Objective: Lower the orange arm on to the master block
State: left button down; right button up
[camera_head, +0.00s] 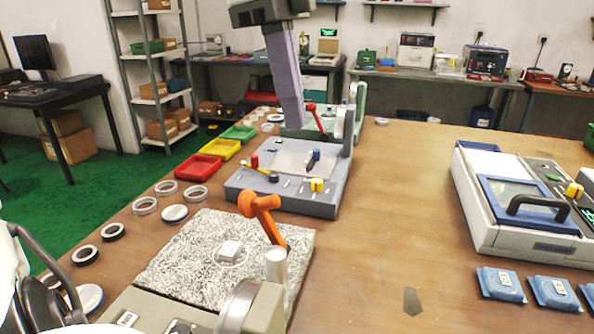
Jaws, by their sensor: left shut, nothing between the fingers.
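The orange arm (267,219) stands raised and tilted above the speckled granite plate (180,262), beside a metal post (276,266). Its thicker end is up and to the left, apart from the plate. The master block (230,249), small and pale, lies on the plate inside or on a light ring, to the lower left of the orange arm. My left gripper (291,124) hangs down from the top of the view, shut and empty, above and beyond the orange arm. My right gripper is not in view.
Several rings lie along the left table edge, near red (198,169), yellow and green trays. A white machine (510,235) and blue blocks (499,285) stand at right. The table between is mostly clear.

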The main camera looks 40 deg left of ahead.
pick_arm(q)
notch_tip(320, 180, down, 12)
jog(key=a+b, duration=0.1)
jog(key=b, duration=0.1)
jog(key=shift+s+a+r, duration=0.2)
jog(key=shift+s+a, duration=0.1)
jog(key=shift+s, duration=0.1)
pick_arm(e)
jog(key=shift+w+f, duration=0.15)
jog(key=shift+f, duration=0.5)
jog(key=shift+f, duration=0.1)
